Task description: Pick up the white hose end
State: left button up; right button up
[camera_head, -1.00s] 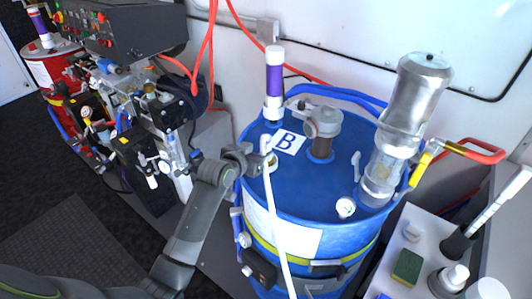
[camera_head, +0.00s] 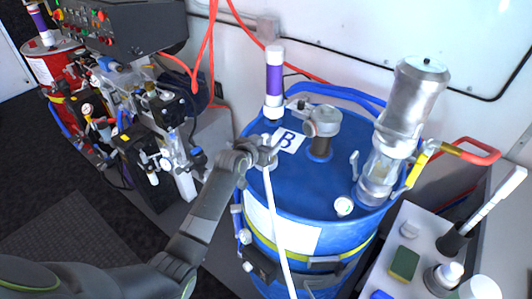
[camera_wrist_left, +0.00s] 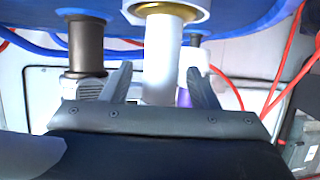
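The white hose (camera_head: 276,225) runs up the front of the blue drum to the drum top beside the "B" label. Its upper end is mostly hidden by my left gripper (camera_head: 270,150) in the head view. In the left wrist view the white hose end (camera_wrist_left: 160,62) is a white cylinder with a gold ring and a white nut at the drum. My left gripper (camera_wrist_left: 158,82) is open, with one finger on each side of the hose end. Gaps show between the fingers and the cylinder. My right gripper is in neither view.
On the blue drum (camera_head: 340,190) stand a purple-and-white tube (camera_head: 274,85), a grey capped fitting (camera_head: 322,122) and a tall metal pump (camera_head: 405,110). A white cart top (camera_head: 425,240) with a sponge is at right. Proportioner machinery (camera_head: 150,110) stands at left.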

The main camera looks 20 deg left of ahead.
pick_arm(q)
grip_shut()
jog(key=shift+r, duration=0.15)
